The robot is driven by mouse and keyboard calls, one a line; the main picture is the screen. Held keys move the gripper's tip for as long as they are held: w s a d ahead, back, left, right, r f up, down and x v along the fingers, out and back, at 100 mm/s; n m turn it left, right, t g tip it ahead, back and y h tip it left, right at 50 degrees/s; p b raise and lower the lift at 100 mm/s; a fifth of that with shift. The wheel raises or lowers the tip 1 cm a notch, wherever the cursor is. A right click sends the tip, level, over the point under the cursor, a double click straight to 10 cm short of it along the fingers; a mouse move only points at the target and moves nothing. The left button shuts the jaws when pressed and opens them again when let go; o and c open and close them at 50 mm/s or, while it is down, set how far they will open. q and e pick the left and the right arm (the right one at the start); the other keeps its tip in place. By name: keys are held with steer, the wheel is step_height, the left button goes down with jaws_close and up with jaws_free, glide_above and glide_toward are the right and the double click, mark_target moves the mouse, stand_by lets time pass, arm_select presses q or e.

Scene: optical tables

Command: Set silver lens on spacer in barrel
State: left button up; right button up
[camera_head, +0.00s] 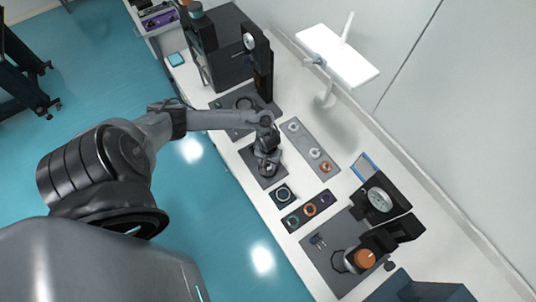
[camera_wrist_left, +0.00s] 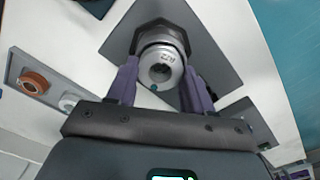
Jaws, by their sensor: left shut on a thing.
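My left gripper (camera_wrist_left: 160,78) has its purple fingers on both sides of a silver ring-shaped piece with small dark lettering, which looks like the silver lens (camera_wrist_left: 160,68). It is shut on this lens. The dark barrel (camera_wrist_left: 158,33) is right behind the lens and stands on a dark grey mat (camera_wrist_left: 205,22). I cannot tell whether the lens is inside the barrel's mouth or just in front of it. The spacer is hidden. In the head view the left gripper (camera_head: 267,150) is over the small dark mat (camera_head: 250,160), covering the lens and most of the barrel. My right gripper is out of view.
A grey tray (camera_head: 303,136) with several rings lies right of the gripper. A dark tray (camera_head: 292,221) with coloured rings and a small black block (camera_head: 283,195) lie nearer the front. Tall black instruments stand behind (camera_head: 258,60) and at right (camera_head: 386,200).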

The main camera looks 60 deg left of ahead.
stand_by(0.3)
arm_select(q)
steer(key=o, duration=1.1)
